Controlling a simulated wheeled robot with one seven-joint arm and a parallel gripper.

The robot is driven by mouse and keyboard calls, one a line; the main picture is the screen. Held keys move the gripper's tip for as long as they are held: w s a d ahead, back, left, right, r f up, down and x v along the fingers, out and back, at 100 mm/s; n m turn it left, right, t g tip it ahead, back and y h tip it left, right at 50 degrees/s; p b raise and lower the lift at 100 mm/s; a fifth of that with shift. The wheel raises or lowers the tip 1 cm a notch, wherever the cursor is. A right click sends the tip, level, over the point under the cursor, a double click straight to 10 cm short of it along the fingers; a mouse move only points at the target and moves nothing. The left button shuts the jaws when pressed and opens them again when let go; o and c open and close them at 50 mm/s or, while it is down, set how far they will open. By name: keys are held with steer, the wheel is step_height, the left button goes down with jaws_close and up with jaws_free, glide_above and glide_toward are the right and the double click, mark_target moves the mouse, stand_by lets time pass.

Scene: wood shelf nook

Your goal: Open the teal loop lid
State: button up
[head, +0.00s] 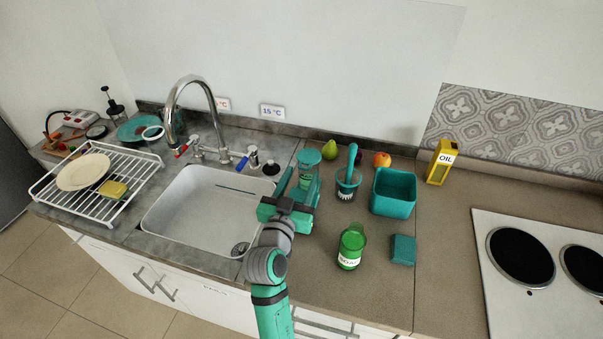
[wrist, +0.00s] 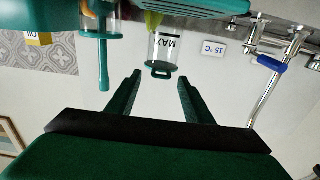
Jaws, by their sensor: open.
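A clear jar marked MAX (wrist: 166,48) has a teal loop lid (wrist: 160,72), seen upside down in the wrist view. In the head view, the teal lid (head: 308,156) shows just beyond my gripper (head: 300,180), which partly hides the jar. My gripper is open, its two fingers pointing toward the jar; it also shows in the wrist view (wrist: 160,82). The loop lies between the fingertips in that picture, a little beyond them. I see nothing held. Whether the fingers touch the lid cannot be told.
A clear cup with a teal-handled brush (head: 348,178) stands close right of the jar. A teal bin (head: 394,194), green soap bottle (head: 351,248) and teal block (head: 403,249) are further right. The sink (head: 200,208) and faucet (head: 207,110) are left.

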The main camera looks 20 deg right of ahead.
mark_target(308, 159)
steer(key=shift+x, duration=1.05)
steer(key=shift+a, duration=0.1)
jaws_close()
steer(key=shift+w+r, duration=0.1)
steer(key=shift+w, duration=0.05)
